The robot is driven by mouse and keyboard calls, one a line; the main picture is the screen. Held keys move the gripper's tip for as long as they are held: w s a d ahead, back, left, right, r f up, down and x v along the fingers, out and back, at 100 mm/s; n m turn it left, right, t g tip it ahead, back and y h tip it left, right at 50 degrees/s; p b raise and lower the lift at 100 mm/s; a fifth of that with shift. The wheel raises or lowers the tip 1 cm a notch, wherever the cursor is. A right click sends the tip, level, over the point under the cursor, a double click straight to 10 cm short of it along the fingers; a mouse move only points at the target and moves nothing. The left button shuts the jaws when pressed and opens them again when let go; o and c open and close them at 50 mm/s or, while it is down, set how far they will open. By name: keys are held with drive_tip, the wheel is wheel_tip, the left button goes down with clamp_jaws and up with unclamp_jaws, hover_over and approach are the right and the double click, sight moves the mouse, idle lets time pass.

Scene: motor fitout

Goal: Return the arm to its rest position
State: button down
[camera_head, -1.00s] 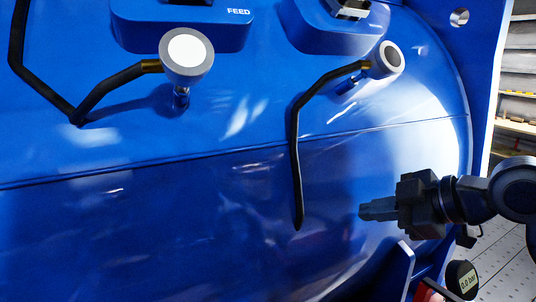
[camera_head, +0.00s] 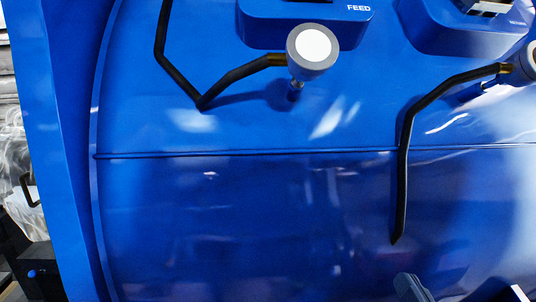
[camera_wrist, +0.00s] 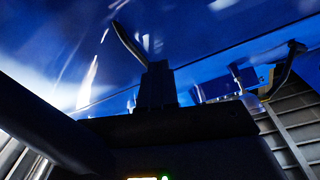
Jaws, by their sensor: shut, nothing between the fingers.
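My gripper (camera_wrist: 157,72) shows in the wrist view as a dark block with its fingers together and nothing between them. Blue tank surface lies beyond it; I cannot tell the exact gap. In the head view the arm is mostly out of frame. A small grey-blue piece at the bottom edge there may be my fingertips, but I cannot tell. The blue tank (camera_head: 250,225) fills most of the head view.
The left round fitting (camera_head: 312,48) has a white face and sits below a blue housing marked FEED (camera_head: 290,12). A blue upright edge (camera_head: 60,150) bounds the tank at left. Grey slatted structure (camera_wrist: 298,125) shows at right in the wrist view.

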drive_tip(key=s+a+f+m+g+h, duration=0.1)
drive_tip(key=s+a+f+g+h, duration=0.1)
drive_tip(key=s+f, duration=0.6)
drive_tip(key=s+d+f+n+g, duration=0.1)
drive_tip(key=s+d+n, duration=0.1)
drive_tip(key=s, duration=0.9)
drive_tip(key=s+d+f+n+y, duration=0.1)
drive_tip(key=s+d+f+n, duration=0.1)
drive_tip(key=s, duration=1)
drive_tip(key=shift+d+g+y, duration=0.2)
drive_tip(key=shift+g+y, duration=0.1)
drive_tip(key=shift+g, duration=0.1)
drive_tip(key=c, duration=1.8)
unclamp_jaws()
